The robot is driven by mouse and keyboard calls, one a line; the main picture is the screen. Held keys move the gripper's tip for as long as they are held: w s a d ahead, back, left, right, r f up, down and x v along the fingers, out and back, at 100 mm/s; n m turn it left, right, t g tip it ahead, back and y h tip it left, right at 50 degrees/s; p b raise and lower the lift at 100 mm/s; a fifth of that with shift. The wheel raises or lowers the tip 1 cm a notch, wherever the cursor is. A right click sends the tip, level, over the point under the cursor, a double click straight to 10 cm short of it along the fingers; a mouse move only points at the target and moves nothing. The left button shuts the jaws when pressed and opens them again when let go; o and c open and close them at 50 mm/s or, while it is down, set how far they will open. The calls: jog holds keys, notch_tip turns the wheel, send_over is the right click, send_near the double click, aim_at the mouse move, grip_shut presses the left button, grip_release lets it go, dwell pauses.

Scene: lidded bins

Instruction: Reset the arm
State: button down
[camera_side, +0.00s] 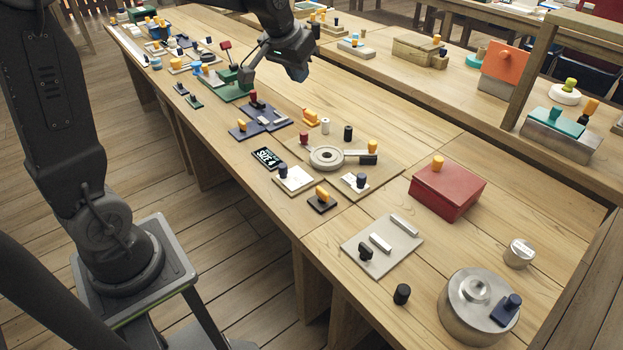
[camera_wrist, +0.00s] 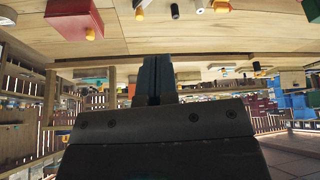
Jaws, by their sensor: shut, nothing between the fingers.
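My gripper (camera_side: 248,76) is above the long wooden table, near its far part, in the side view. Its fingers point left and downward in that picture, in front of a green board with a red-tipped lever. In the wrist view my gripper (camera_wrist: 157,62) shows its two dark fingers together, with nothing between them. Whether the fingertips touch anything below cannot be told from the side view.
A red lidded box (camera_side: 447,190), a round metal pot (camera_side: 466,318) and a grey plate with handles (camera_side: 383,262) stand on the near table. Several small knobbed pieces crowd the far end. Bare wood surrounds the red box.

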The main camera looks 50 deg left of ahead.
jog(key=s+d+m, duration=0.1)
jog(key=s+d, duration=0.2)
jog(key=s, duration=0.4)
jog(key=s+d+m, duration=0.1)
jog(key=s+d, duration=0.3)
jog(key=s, duration=0.4)
jog(key=s+d+h, duration=0.1)
jog(key=s+d, duration=0.3)
jog(key=s, duration=0.4)
jog(key=shift+s+m+t, duration=0.15)
jog(key=shift+m+t, duration=0.15)
jog(key=shift+m, duration=0.1)
